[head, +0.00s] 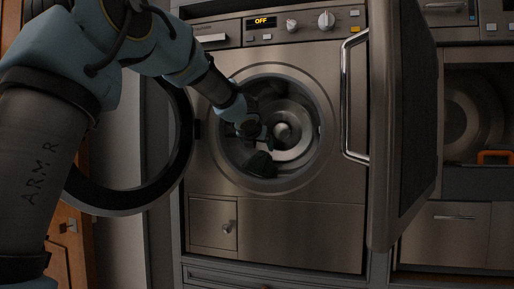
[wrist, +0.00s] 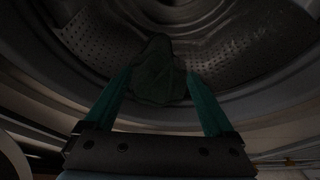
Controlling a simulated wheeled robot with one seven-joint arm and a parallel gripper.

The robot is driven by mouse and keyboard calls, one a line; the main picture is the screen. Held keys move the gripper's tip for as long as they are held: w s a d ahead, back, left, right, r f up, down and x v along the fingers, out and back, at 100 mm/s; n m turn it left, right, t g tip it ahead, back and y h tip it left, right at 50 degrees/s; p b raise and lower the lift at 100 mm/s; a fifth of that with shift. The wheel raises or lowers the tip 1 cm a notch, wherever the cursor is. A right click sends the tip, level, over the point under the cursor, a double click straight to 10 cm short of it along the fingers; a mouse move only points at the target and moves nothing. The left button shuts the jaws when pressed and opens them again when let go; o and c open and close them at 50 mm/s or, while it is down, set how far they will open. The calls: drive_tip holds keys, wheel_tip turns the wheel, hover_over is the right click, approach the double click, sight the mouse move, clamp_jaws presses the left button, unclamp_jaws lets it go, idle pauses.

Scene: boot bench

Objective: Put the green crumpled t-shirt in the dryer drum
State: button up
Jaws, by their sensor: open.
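The green crumpled t-shirt (head: 262,165) is a dark green lump at the lower front of the dryer drum (head: 296,125), inside the round opening. In the wrist view the t-shirt (wrist: 157,72) lies beyond and between my fingertips, with the perforated drum wall (wrist: 232,62) behind it. My gripper (head: 262,142) reaches through the opening, just above the t-shirt. Its two teal fingers (wrist: 158,82) are spread apart. The picture is dark, and I cannot tell whether the fingers touch the cloth.
The round dryer door (head: 180,165) stands open on the left, beside my arm. A large dark panel with a chrome handle (head: 346,95) stands out at the right of the opening. The dryer display (head: 262,21) reads OFF. Another machine with an orange handle (head: 494,153) is at far right.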

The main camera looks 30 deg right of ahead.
sight(262, 153)
drive_tip(key=p+x, duration=0.1)
drive_tip(key=x, duration=0.8)
drive_tip(key=shift+f, duration=0.1)
clamp_jaws()
idle(1.1)
drive_tip(key=shift+p, duration=0.3)
drive_tip(key=shift+r+p, duration=1.45)
drive_tip(key=shift+r, duration=0.1)
